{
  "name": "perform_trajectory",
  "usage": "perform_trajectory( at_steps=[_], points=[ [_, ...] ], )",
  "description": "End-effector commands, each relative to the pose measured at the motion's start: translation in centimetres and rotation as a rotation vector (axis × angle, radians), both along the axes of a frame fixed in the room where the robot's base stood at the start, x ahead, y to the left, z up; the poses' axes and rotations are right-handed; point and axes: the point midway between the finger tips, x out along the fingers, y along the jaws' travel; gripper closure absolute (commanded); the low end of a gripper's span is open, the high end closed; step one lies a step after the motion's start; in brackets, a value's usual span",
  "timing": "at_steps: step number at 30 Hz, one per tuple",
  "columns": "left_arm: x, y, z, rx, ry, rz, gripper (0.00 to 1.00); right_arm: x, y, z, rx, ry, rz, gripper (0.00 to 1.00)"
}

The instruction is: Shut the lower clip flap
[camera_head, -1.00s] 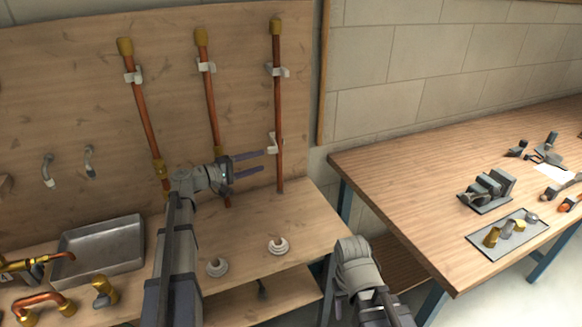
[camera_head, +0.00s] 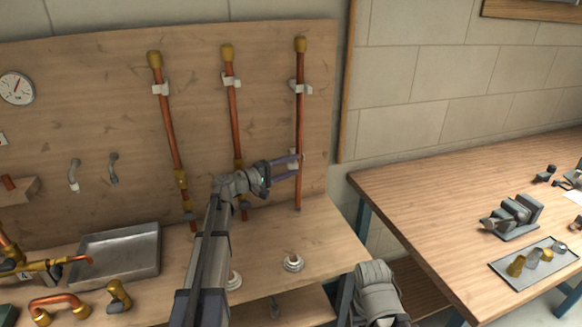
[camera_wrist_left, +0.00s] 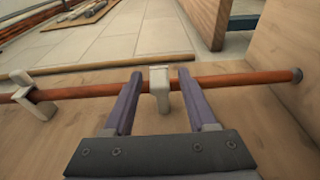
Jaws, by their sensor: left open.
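The right copper pipe (camera_head: 300,110) stands upright on the wooden board. Its lower white clip (camera_head: 292,155) is partly hidden by my left gripper (camera_head: 298,166). In the left wrist view the lower clip (camera_wrist_left: 160,92) sits on the copper pipe (camera_wrist_left: 230,81), between the two fingers of my open left gripper (camera_wrist_left: 160,98). The fingertips reach the pipe on either side of the clip; I cannot tell whether they touch. How far the flap stands open is not clear. My right gripper's fingers are out of view.
An upper clip (camera_head: 301,88) holds the same pipe. Two more copper pipes stand to the left. A metal tray (camera_head: 118,254) and brass fittings lie on the bench at left. A white ring fitting (camera_head: 293,263) stands below the pipe. A second table (camera_head: 440,200) is at right.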

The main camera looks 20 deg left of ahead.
Motion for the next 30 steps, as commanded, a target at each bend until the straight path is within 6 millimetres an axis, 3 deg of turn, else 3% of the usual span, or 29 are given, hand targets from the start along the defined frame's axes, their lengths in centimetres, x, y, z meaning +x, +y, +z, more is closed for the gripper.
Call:
perform_trajectory(
  at_steps=[8,23,30],
  points=[
    [0.07,-0.11,0.0,0.0,0.0,0.0,0.43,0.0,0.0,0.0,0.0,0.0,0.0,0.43],
    [0.06,-0.1,-0.01,0.0,0.0,-0.001,0.99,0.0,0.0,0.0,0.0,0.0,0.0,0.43],
    [0.06,-0.1,-0.02,0.001,0.001,-0.001,1.0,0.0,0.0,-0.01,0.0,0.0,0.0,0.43]
  ],
)
